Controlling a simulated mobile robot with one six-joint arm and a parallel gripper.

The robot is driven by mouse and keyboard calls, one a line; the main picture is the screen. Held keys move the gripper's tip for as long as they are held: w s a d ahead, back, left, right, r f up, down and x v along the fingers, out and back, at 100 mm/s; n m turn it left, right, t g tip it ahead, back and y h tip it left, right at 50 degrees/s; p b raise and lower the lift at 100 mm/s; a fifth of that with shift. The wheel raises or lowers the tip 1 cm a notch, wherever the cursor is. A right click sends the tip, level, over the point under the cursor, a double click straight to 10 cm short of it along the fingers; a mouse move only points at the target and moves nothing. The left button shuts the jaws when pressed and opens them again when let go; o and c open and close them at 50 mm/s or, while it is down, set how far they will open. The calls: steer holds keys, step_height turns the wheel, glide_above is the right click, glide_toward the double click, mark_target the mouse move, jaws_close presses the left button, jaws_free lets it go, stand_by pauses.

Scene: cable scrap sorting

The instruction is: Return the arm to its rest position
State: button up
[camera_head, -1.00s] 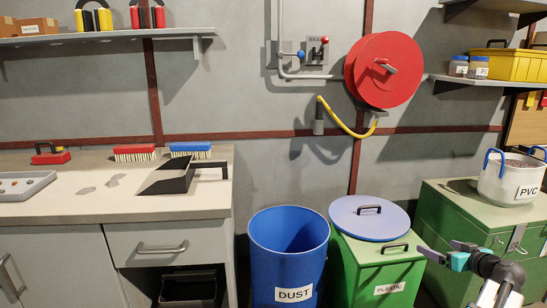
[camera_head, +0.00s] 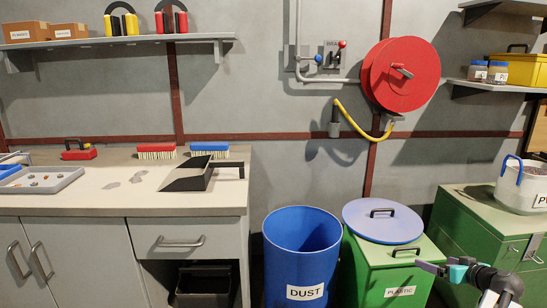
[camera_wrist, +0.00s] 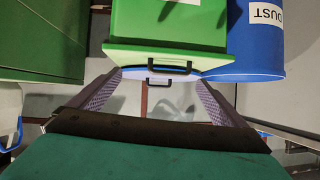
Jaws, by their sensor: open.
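My gripper (camera_head: 432,268) is at the lower right of the head view, in front of the green bin (camera_head: 392,266) labelled PLASTIC. Its fingertips overlap the bin's right edge in the picture; I cannot tell the gap in depth. In the wrist view my gripper (camera_wrist: 149,88) shows both fingers spread apart, with nothing between them but the background. The green bin (camera_wrist: 172,28) and its blue-grey lid with a black handle show upside down beyond the fingers.
A blue DUST bin (camera_head: 301,268) stands left of the green bin. A green chest (camera_head: 478,232) with a white bucket (camera_head: 527,190) is at right. The workbench (camera_head: 120,201) holds a black dustpan (camera_head: 188,180), brushes and a tray (camera_head: 40,181). A red hose reel (camera_head: 402,75) hangs above.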

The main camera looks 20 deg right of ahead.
steer(key=w+a+f+g+y+p, duration=0.2)
steer(key=w+a+f+p, duration=0.3)
steer(key=a, duration=0.7)
steer(key=w+a+f+n+g+y+p, duration=0.1)
steer(key=a+f+g+y+p, duration=0.35)
steer(key=a, duration=0.85)
steer(key=w+a+f+g+p, duration=0.15)
steer(key=w+a+f, duration=0.25)
steer(key=a+f, duration=0.6)
steer(key=s+a+g+p, duration=0.2)
steer(key=s+a+p, duration=0.2)
steer(key=a, duration=0.8)
steer(key=s+a+n+g+h+p, duration=0.1)
steer(key=s+a+g+h+p, duration=0.1)
steer(key=s+a, duration=0.5)
steer(key=s+a+f+n+g+h+p, duration=0.1)
steer(key=s+a+g+p, duration=0.4)
steer(key=s, duration=0.9)
steer(key=a+p, duration=0.2)
steer(key=a, duration=0.1)
steer(key=shift+f+n+h, duration=0.3)
steer(key=shift+h, duration=0.05)
